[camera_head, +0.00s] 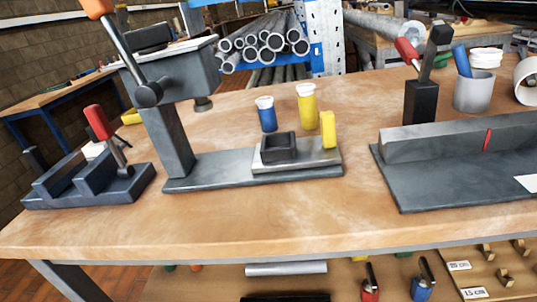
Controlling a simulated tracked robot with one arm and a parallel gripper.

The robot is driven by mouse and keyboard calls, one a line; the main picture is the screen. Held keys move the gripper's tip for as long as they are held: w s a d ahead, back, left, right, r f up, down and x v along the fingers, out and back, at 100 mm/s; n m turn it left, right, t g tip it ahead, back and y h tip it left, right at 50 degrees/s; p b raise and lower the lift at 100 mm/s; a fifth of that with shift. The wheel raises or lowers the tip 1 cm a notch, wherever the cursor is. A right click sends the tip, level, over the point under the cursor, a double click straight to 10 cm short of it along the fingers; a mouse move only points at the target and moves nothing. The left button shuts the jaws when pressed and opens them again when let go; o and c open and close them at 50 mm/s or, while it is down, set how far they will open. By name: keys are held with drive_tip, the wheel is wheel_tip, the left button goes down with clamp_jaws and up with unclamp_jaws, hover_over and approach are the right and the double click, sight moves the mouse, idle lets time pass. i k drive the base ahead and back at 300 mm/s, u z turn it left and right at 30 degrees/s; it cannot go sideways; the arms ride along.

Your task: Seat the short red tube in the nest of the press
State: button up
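The press (172,138) stands on the wooden bench left of centre, with a grey column, a head above and an orange-knobbed lever. Its nest (278,148) is a dark square open box on a light plate over the press base. The nest looks empty, though its floor is in shadow. A yellow block (328,130) stands upright at the right end of the plate. I cannot make out a short red tube on the bench. My gripper is not recognisable in this view; a black shape at the bottom edge is too cut off to identify.
Blue (267,115) and yellow (307,107) white-topped containers stand behind the nest. A dark clamp fixture (85,182) is at left, and a grey angled fixture (430,175) at right. Below are a grey bar (286,269) and red (370,291) and blue items. The bench front is clear.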

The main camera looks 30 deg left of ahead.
sight(280, 151)
drive_tip(key=i, duration=1)
